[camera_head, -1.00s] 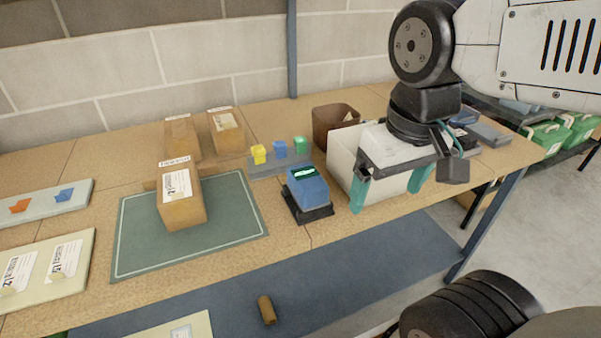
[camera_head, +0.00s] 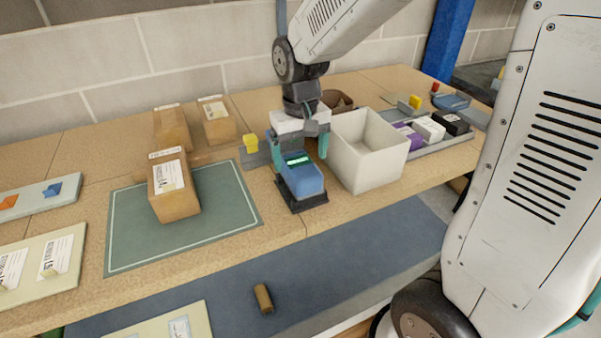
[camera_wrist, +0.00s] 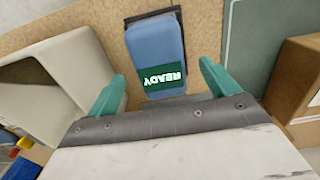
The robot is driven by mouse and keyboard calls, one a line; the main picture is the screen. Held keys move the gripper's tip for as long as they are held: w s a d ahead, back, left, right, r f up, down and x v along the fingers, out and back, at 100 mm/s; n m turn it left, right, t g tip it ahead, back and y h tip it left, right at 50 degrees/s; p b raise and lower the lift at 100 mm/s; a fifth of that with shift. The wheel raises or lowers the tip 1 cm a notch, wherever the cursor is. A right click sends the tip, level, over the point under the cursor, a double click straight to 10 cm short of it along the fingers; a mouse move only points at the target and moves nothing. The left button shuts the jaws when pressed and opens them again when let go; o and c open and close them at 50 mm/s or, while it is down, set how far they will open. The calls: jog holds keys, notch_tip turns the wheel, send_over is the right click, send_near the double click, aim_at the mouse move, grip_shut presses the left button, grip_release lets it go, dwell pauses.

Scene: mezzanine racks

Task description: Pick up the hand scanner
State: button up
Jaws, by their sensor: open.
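The hand scanner appears to be the blue device (camera_head: 302,181) with a green-lit screen, sitting in a dark stand on the bench. In the wrist view the blue device (camera_wrist: 155,42) shows a screen reading "READY", upside down. My gripper (camera_head: 299,156) is open and empty, just behind and above the device in the head view. In the wrist view my gripper (camera_wrist: 162,72) has one teal finger on each side of the device's screen end, with visible gaps. I cannot tell the exact height between them.
A white bin (camera_head: 380,160) stands close to the right of the device. A brown container (camera_head: 337,99) is behind it. A green mat (camera_head: 225,205) with a cardboard box (camera_head: 172,190) lies to the left. A yellow block (camera_head: 250,143) is near the device. The blue strip in front holds a brown cylinder (camera_head: 263,298).

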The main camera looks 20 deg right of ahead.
aim_at(301, 164)
jog(key=shift+w+f, duration=0.1)
jog(key=shift+f, duration=2.65)
jog(key=shift+f, duration=0.25)
jog(key=c, duration=1.2)
